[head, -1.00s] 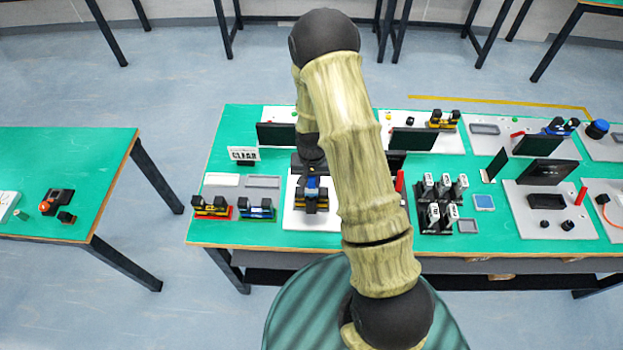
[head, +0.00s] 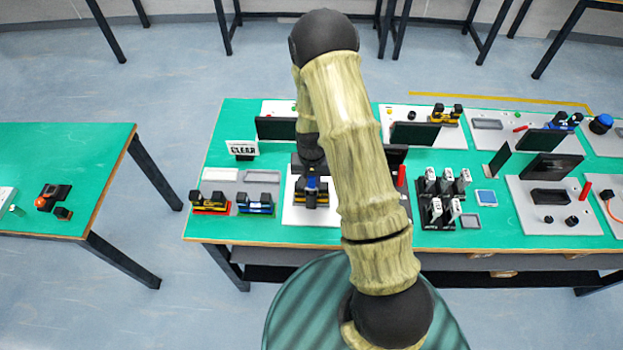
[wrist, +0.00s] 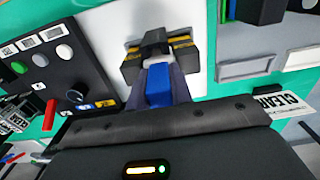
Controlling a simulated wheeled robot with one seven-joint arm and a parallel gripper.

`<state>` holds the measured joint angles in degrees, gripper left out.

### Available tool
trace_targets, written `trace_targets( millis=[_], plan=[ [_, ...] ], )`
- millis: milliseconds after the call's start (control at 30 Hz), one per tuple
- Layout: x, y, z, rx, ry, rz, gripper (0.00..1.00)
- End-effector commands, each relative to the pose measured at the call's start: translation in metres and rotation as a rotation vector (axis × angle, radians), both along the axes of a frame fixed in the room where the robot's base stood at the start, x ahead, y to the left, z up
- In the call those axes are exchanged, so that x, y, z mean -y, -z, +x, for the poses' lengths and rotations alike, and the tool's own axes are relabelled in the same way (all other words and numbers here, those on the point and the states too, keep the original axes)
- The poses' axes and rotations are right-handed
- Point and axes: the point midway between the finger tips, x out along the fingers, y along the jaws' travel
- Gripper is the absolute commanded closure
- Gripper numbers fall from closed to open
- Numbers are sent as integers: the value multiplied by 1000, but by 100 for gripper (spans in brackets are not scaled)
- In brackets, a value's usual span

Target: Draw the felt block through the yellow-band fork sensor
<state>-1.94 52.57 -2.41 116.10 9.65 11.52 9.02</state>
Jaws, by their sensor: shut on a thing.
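My gripper (head: 312,180) is low over a white plate at the left part of the green table. It is shut on a blue block (wrist: 158,86), taken to be the felt block, which shows between the two fingers in the wrist view. Just beyond the block in that view is a dark fork sensor (wrist: 157,52) with yellow marks. The sensor also shows in the head view (head: 312,201), close below my gripper. The block is at or just beside the fork; I cannot tell whether any of it is in the slot.
Left of the plate stand a fork unit on a red base (head: 210,203) and one on a blue base (head: 256,204). A CLEAR sign (head: 242,148) stands behind two shallow trays. A dark panel with round buttons (wrist: 68,54) is beside the plate. My arm hides part of the table.

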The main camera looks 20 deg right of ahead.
Motion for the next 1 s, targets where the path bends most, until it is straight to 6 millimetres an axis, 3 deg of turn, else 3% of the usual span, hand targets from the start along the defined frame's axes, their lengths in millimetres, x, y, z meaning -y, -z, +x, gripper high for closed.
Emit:
trace_targets(
  millis=[367, 1000],
  plan=[
    [0, -1, 0, 0, 0, 0, 97],
    [0, -27, 0, 1, 0, 0, 97]
  ],
)
